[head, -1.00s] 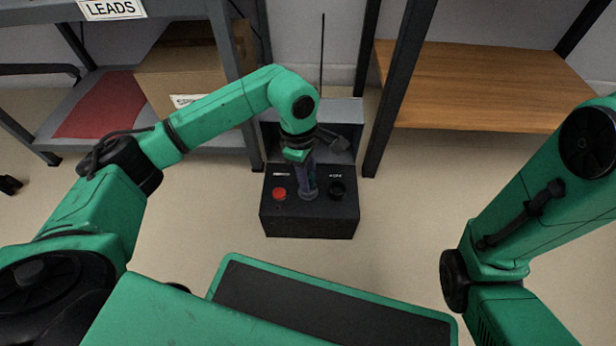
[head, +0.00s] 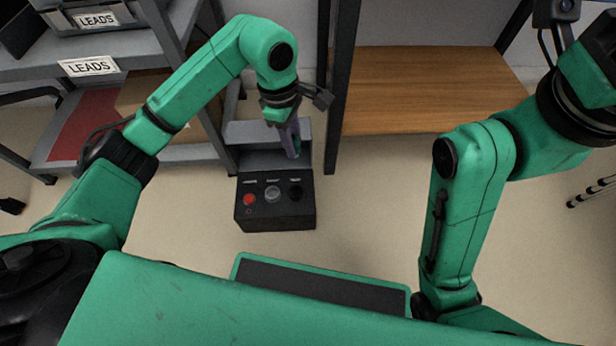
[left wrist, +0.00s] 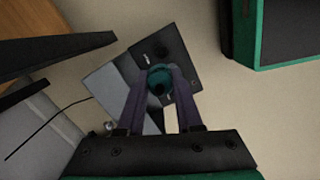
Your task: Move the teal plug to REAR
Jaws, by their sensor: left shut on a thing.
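A teal plug (left wrist: 159,80) is held between the purple fingers of my left gripper, which is shut on it, as the left wrist view shows. In the head view my left gripper (head: 293,152) is raised above and behind the black box, and the plug is mostly hidden by the fingers. The black box (head: 275,218) stands on the floor. Its top has a red socket (head: 249,199), a grey middle socket (head: 272,195) and a black socket (head: 295,193) in a row. Small labels lie behind them, too small to read.
A grey part (head: 262,158) stands directly behind the box. A grey shelf (head: 88,40) with LEADS labels is at left, and a wooden shelf (head: 430,90) at right, with a dark post (head: 335,110) between. Floor is clear around the box's front.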

